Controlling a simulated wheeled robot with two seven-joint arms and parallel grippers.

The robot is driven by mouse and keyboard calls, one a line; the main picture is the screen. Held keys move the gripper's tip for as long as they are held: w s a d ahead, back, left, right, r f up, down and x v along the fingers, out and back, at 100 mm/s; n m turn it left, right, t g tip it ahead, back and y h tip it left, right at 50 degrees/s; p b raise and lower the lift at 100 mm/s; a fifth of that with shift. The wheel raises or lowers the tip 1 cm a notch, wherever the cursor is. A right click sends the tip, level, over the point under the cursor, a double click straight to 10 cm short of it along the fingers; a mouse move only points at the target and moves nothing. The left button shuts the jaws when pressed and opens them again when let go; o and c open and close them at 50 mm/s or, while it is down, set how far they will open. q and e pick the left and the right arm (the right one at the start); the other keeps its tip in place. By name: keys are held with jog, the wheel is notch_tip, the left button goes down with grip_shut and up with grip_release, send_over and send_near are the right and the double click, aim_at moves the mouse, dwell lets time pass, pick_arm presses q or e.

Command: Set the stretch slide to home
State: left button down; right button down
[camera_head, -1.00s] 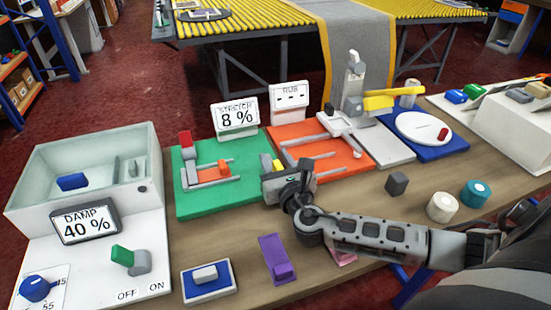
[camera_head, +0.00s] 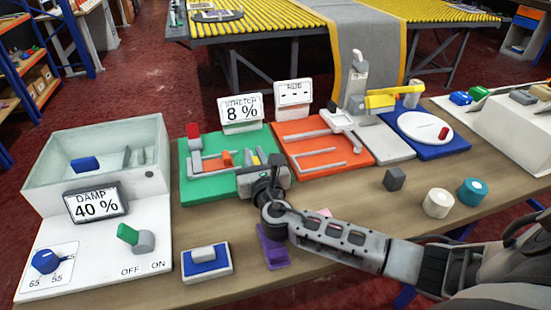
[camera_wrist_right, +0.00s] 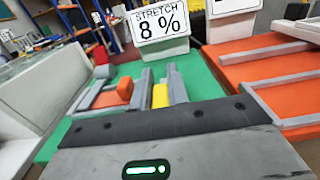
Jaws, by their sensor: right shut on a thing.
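The stretch station is a green board (camera_head: 205,190) with grey rails, an orange block (camera_head: 227,158) and a red block (camera_head: 193,130) at its left. Its stretch display (camera_head: 240,111) reads 8 %. My right gripper (camera_head: 261,158) is over the right part of the board, shut on a yellow block. In the right wrist view, this yellow block (camera_wrist_right: 160,96) shows between the two grey fingers. The orange block (camera_wrist_right: 125,88) stands apart, left of the fingers. My gripper body hides the near edge of the board there. My left gripper is not in view.
An orange board (camera_head: 318,162) with rails lies right of the green one. A damp box (camera_head: 100,152) reading 40 % stands left. A purple piece (camera_head: 272,247), a blue pad (camera_head: 206,271) and a dark cube (camera_head: 395,179) lie in front. My right forearm crosses the bench front.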

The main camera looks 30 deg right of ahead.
jog(key=shift+a, duration=0.45)
jog(key=c, duration=1.4)
grip_release()
jog(key=shift+a, duration=0.1)
jog(key=shift+o, duration=0.2)
jog(key=shift+w, duration=0.1)
pick_arm(q)
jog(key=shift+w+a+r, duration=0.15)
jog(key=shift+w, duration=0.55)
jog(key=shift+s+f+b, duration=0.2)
jog(key=shift+b, duration=0.15)
pick_arm(e)
jog(key=v, duration=1.2)
